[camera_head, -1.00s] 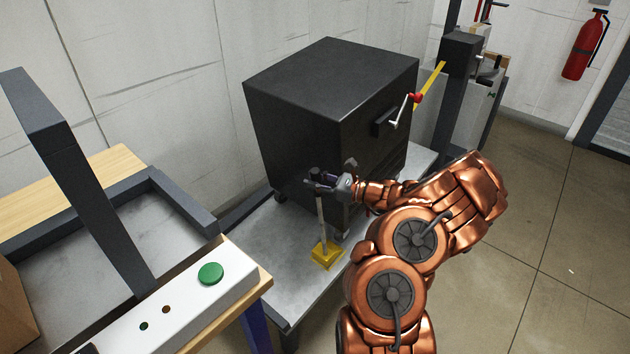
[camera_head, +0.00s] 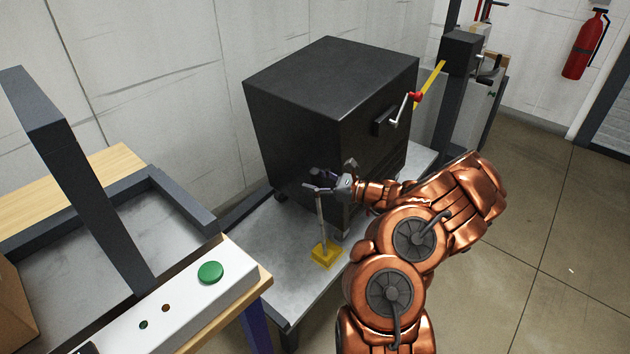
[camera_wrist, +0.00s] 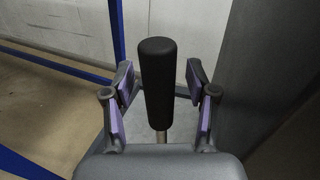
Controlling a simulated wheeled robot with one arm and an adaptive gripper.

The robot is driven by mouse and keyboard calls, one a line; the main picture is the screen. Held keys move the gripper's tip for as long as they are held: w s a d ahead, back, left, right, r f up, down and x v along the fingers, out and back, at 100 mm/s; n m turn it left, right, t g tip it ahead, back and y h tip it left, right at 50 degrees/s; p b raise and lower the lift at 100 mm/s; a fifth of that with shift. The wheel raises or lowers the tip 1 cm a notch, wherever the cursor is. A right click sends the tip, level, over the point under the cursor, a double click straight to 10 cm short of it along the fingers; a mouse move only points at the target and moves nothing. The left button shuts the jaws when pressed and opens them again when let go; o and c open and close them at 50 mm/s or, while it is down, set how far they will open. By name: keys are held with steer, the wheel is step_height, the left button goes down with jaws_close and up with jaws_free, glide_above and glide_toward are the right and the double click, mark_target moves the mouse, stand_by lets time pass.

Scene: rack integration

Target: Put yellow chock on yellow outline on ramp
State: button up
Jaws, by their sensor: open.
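The yellow chock (camera_head: 326,255) sits on the grey metal ramp (camera_head: 285,270), in front of the black cabinet. Its thin upright rod (camera_head: 321,225) rises to my gripper (camera_head: 318,184). In the wrist view the rod's black handle (camera_wrist: 158,85) stands between the two spread fingers of my gripper (camera_wrist: 160,108), with a gap on each side. My gripper is open around the handle. The yellow outline cannot be made out, and the chock's base is not visible in the wrist view.
The large black wheeled cabinet (camera_head: 330,85) stands on the ramp close behind my gripper. A crank with a red knob (camera_head: 416,97) sticks out at its right. A bench with a green button (camera_head: 210,272) is at the left. Open floor (camera_head: 540,260) lies to the right.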

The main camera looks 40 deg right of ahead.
steer(key=v, duration=1.2)
